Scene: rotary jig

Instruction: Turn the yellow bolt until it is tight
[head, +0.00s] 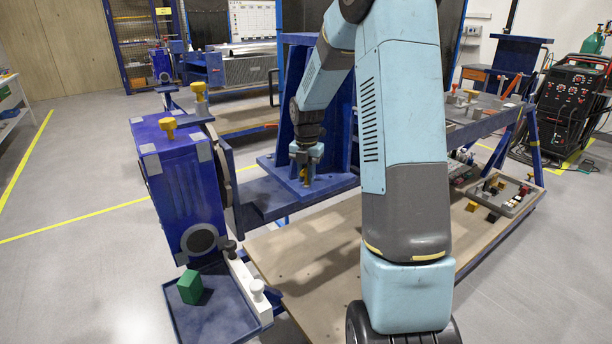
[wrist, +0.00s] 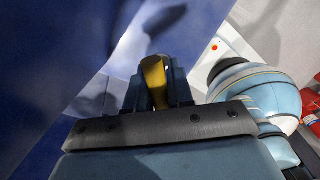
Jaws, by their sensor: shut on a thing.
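My gripper (head: 306,166) points down at the blue base plate of the upright bracket, in the middle of the head view. It is shut on a yellow bolt (head: 304,177), which shows small below the fingers. In the wrist view the yellow bolt (wrist: 154,82) stands between the two dark fingers of my gripper (wrist: 158,88). The bolt's lower end and its thread are hidden, so I cannot tell how far it is seated.
The blue jig box (head: 185,195) to the left carries another yellow bolt (head: 168,125). A blue tray (head: 212,315) below holds a green block (head: 190,287). The blue upright bracket (head: 335,120) stands close behind my gripper. A parts tray (head: 505,205) lies on the right.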

